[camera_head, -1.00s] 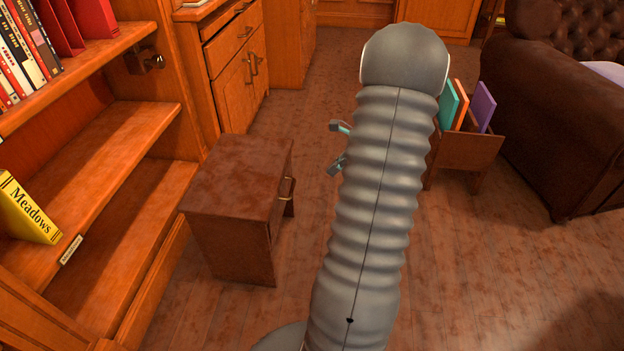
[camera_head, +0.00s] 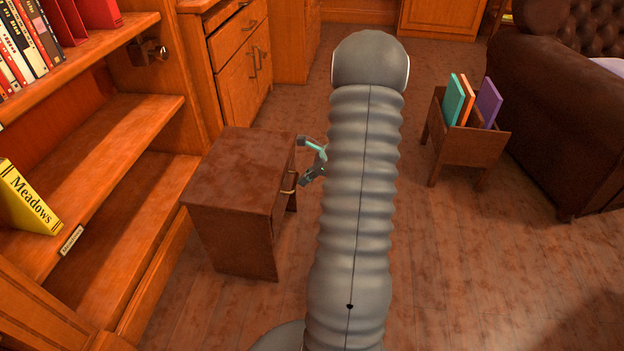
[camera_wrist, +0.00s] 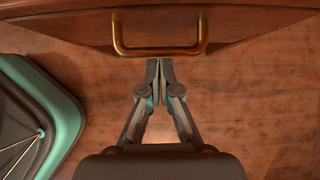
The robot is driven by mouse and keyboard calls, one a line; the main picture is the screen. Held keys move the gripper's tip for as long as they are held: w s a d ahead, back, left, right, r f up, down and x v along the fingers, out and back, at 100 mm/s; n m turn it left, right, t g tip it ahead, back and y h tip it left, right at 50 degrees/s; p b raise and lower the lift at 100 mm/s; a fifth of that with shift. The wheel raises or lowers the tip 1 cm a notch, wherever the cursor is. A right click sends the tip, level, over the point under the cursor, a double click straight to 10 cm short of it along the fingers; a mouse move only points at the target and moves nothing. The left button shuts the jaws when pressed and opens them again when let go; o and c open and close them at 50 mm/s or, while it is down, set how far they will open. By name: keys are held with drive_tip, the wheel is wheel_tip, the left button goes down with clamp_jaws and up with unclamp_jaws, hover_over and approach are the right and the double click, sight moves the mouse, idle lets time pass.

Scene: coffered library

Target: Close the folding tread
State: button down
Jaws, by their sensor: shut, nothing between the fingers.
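The brown wooden step stool (camera_head: 238,170) stands on the floor at left of centre in the head view. The folding tread (camera_wrist: 215,30) appears to be the panel on its right side, with a brass handle (camera_wrist: 160,50) that also shows in the head view (camera_head: 290,184). The panel's lower part stands a little out from the stool; its exact angle is unclear. My gripper (camera_wrist: 159,68) is shut and empty, its tips together just in front of the handle. Whether they touch is unclear. My arm hides part of the gripper in the head view.
A bookcase (camera_head: 110,140) with a yellow book (camera_head: 28,200) is close on the stool's left. A cabinet (camera_head: 238,70) stands behind it. A small book rack (camera_head: 470,143) and a dark leather sofa (camera_head: 540,120) are at right.

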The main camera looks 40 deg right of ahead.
drive_tip(key=shift+w+a, duration=0.1)
drive_tip(key=shift+w+a+r+p, duration=0.2)
drive_tip(key=shift+w+a+p, duration=0.1)
drive_tip(key=shift+w+a, duration=0.45)
drive_tip(key=shift+d, duration=0.1)
drive_tip(key=shift+s+d+r, duration=0.1)
drive_tip(key=shift+s+d, duration=0.1)
drive_tip(key=s+d+f+p+v, duration=0.1)
drive_tip(key=p+v, duration=0.1)
drive_tip(key=v, duration=1)
drive_tip(key=shift+r, duration=0.25)
drive_tip(key=shift+d, duration=0.1)
